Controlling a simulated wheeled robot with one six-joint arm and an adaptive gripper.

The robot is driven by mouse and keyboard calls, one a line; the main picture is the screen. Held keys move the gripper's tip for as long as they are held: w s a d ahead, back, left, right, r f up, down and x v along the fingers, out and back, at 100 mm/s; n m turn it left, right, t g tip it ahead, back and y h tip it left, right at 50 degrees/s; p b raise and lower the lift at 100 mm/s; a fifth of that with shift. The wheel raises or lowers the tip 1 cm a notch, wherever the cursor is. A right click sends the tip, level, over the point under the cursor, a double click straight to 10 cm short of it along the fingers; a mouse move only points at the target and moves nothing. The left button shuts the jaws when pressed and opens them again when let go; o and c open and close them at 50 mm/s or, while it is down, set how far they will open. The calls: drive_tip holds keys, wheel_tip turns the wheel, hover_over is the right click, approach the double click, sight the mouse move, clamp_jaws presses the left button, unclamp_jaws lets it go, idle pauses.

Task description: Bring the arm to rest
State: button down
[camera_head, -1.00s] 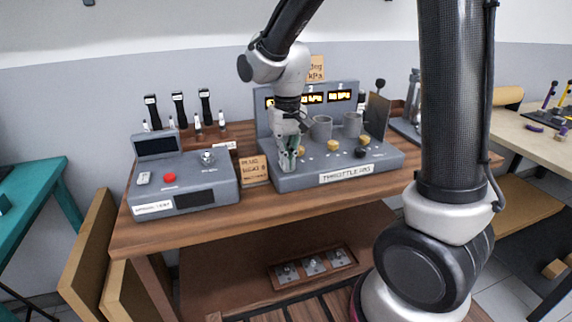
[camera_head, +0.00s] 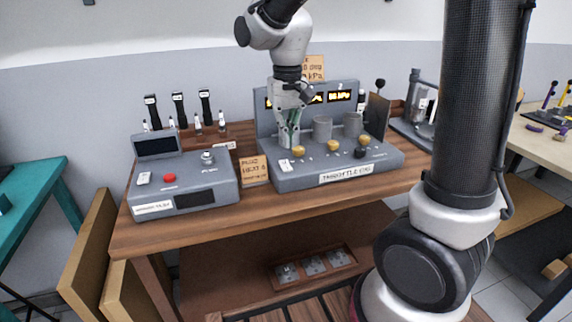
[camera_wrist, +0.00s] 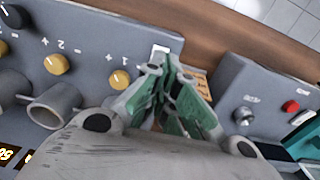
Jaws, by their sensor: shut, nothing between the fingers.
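My gripper (camera_head: 290,140) points down over the left part of the grey throttle rig (camera_head: 345,178), close to its left yellow knob (camera_head: 298,151). It is shut and empty. In the wrist view my gripper (camera_wrist: 172,85) has its green-padded fingers together, beside the yellow knob marked 1 (camera_wrist: 118,79). I cannot tell whether the fingertips touch the rig. My arm rises from the gripper and leaves the top of the head view.
A grey box with a red button (camera_head: 169,177) stands left on the wooden bench (camera_head: 225,227). A cardboard sign (camera_head: 254,170) is between it and the rig. Grey cylinders (camera_head: 322,127) and lit displays are behind the knobs. A parts tray (camera_head: 340,256) lies on the lower shelf.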

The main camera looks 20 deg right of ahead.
drive_tip(key=shift+s+f+n, duration=0.15)
drive_tip(key=shift+n, duration=0.25)
drive_tip(key=shift+s+d+f+n, duration=0.25)
drive_tip(key=shift+s+d, duration=0.05)
drive_tip(key=shift+s, duration=0.25)
drive_tip(key=shift+s+d+f+n, duration=0.2)
drive_tip(key=shift+s+d+n, duration=0.05)
drive_tip(key=shift+s, duration=0.3)
drive_tip(key=s+d+r+m+t, duration=0.1)
drive_tip(key=s+d+r+t, duration=0.1)
drive_tip(key=s+d+r, duration=0.2)
drive_tip(key=s+d+r+t, duration=0.2)
drive_tip(key=s+d+r, duration=0.1)
drive_tip(key=s+d, duration=0.6)
drive_tip(key=s, duration=0.3)
drive_tip(key=shift+s+d+r+m, duration=0.25)
drive_tip(key=shift+d+r+m, duration=0.15)
